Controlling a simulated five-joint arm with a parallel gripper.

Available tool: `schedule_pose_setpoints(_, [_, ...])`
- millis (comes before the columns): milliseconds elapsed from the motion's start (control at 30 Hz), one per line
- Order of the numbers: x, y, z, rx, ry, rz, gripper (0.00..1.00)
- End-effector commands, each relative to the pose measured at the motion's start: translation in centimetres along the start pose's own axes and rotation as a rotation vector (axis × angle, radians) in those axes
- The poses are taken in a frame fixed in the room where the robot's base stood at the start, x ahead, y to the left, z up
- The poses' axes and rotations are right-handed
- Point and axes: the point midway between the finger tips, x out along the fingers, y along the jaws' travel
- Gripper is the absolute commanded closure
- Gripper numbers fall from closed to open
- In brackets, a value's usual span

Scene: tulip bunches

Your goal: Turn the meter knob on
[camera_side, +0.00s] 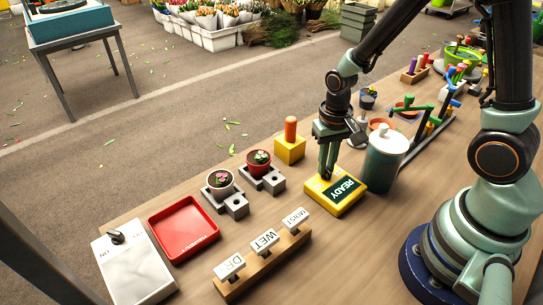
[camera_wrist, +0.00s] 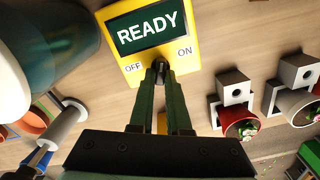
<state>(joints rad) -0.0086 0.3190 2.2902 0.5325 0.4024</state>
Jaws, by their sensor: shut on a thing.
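The yellow meter (camera_side: 349,203) lies on the wooden bench with a dark green screen reading READY. In the wrist view the meter (camera_wrist: 192,56) shows OFF at the left and ON at the right below the screen. In the wrist view my gripper (camera_wrist: 159,70) is shut on the small dark knob between the OFF and ON labels. The fingertips hide most of the knob, so I cannot tell which way it points.
A grey-green lidded canister (camera_side: 385,160) stands close right of the meter. A yellow block with an orange handle (camera_side: 290,148), two potted plants (camera_side: 220,183) in grey stands, a red tray (camera_side: 183,230), a card rack (camera_side: 263,262) and a white switch box (camera_side: 135,270) are leftward.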

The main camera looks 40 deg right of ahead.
Motion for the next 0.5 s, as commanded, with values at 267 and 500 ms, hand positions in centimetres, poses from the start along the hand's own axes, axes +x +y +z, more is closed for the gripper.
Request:
schedule_pose_setpoints(267, [-0.1, 0.06, 0.01, 0.108, 0.0, 0.0, 1.0])
schedule_pose_setpoints(500, [-0.1, 0.08, 0.01, 0.136, 0.0, 0.0, 1.0])
